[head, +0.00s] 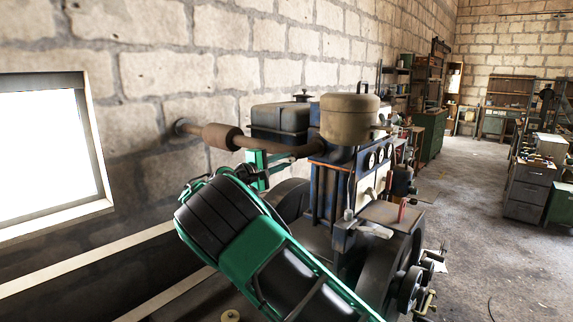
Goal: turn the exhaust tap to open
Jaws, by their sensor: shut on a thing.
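The rusty exhaust pipe (282,146) runs from the wall through a thicker brown silencer (220,137) to the engine (318,195). My green and black arm rises from the bottom and bends at the left. My green gripper (266,160) is just below the pipe, between the silencer and the engine. It is shut on the exhaust tap, which is small, dark and mostly hidden by the gripper. The angle of the tap cannot be told from here.
A beige round tank (349,117) stands on the engine and a dark box-shaped tank (280,121) is behind the pipe. The stone wall is close behind. A bright window (45,155) is at left. Open floor (490,235) lies to the right, before grey drawers (530,188).

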